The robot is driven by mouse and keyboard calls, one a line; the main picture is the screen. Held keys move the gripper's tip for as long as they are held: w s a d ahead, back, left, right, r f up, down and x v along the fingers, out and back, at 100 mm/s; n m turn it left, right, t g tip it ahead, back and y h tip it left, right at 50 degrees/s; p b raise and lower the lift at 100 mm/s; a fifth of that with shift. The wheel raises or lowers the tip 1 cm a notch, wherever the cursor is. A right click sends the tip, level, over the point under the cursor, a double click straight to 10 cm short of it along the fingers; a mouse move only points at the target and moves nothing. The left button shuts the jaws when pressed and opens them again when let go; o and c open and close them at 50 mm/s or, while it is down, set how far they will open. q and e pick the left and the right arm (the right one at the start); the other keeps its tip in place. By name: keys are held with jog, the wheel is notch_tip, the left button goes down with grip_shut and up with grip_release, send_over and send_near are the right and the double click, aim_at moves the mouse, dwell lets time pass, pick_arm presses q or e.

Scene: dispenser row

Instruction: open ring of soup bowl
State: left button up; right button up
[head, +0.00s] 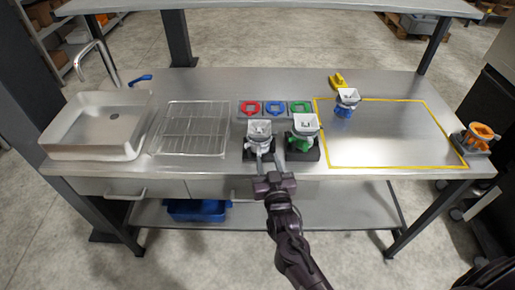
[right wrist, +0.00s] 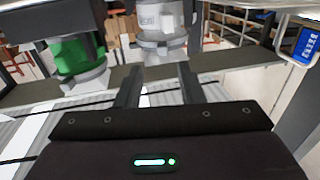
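My right gripper (head: 264,165) is in front of a white-and-grey dispenser (head: 259,132) that stands on a dark base at the middle of the counter. In the right wrist view, its two fingers (right wrist: 158,90) are apart with nothing between them, and the same dispenser (right wrist: 162,25) stands just beyond their tips. A similar dispenser with a green lower part (head: 304,128) stands beside it; the green part also shows in the right wrist view (right wrist: 78,58). I cannot tell any bowl or its ring by name. My left gripper is not in view.
Red (head: 250,107), blue (head: 275,107) and green (head: 300,107) rings lie behind the dispensers. A blue-bottomed dispenser (head: 345,108) stands inside a yellow outline (head: 383,167), otherwise mostly bare. A wire rack (head: 190,128) and sink (head: 98,125) are left; an orange-topped unit (head: 480,133) is right.

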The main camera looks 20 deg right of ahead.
aim_at(263, 147)
jog(key=w+p, duration=0.1)
jog(key=w, duration=0.3)
jog(key=shift+w, duration=0.4)
jog(key=shift+d, duration=0.15)
jog(key=shift+c, duration=0.3)
grip_shut()
